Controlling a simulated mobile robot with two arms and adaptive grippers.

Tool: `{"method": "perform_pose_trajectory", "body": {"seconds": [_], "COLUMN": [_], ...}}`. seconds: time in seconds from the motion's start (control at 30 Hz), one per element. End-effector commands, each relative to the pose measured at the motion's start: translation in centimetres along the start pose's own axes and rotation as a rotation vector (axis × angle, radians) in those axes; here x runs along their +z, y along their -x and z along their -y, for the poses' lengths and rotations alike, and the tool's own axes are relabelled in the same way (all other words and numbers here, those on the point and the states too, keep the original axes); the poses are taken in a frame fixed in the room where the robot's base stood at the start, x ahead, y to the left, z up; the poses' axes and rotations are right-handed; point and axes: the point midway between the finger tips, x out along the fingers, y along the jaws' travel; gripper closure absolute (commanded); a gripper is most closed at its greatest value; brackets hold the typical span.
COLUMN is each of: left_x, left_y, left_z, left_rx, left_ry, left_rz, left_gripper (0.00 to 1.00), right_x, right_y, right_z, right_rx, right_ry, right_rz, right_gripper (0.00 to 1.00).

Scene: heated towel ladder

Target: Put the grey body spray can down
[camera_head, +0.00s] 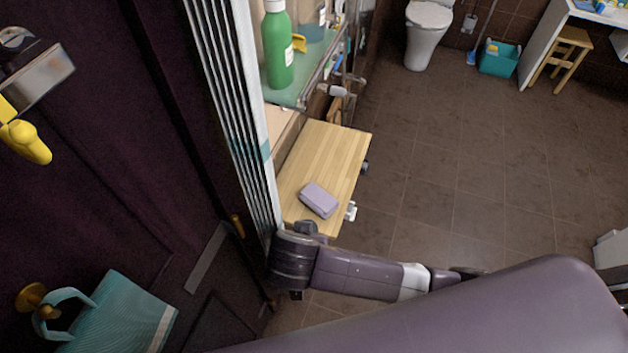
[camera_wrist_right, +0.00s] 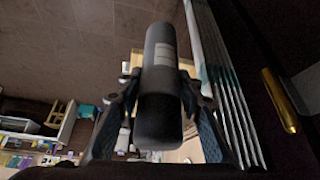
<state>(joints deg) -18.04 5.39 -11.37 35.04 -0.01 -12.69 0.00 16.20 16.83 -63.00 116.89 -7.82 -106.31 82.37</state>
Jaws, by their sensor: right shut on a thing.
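The grey body spray can (camera_wrist_right: 160,85) is a dark cylinder with a light label patch in the right wrist view. My right gripper (camera_wrist_right: 159,100) is shut on it, with one dark finger on each side. In the head view my right arm reaches in from the lower right and ends beside the near end of a wooden top (camera_head: 335,150). The can cannot be made out in the head view, and the wrist hides most of that gripper. My left gripper does not show.
A lilac block (camera_head: 319,199) lies on the wooden top's near end; its far part is bare. A ribbed white upright (camera_head: 232,100) stands left of it. A green bottle (camera_head: 277,50) stands on a glass shelf (camera_head: 288,97). The tiled floor (camera_head: 460,170) is open.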

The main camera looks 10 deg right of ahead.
Motion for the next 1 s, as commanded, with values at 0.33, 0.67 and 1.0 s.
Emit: {"method": "perform_pose_trajectory", "body": {"seconds": [0.33,0.67,1.0], "left_x": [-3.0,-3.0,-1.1], "left_y": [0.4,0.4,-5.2], "left_z": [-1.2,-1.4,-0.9], "left_rx": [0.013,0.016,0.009], "left_ry": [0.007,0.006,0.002], "left_rz": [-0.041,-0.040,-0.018], "left_gripper": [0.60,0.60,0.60], "right_x": [-3.8,-11.6,-18.8], "right_y": [-2.1,-6.5,-11.6], "right_z": [0.0,-0.1,-0.1], "right_rx": [0.011,0.010,0.007], "right_ry": [-0.012,-0.012,-0.014], "right_rz": [-0.013,-0.010,-0.011], "right_gripper": [0.95,0.95,0.95]}}
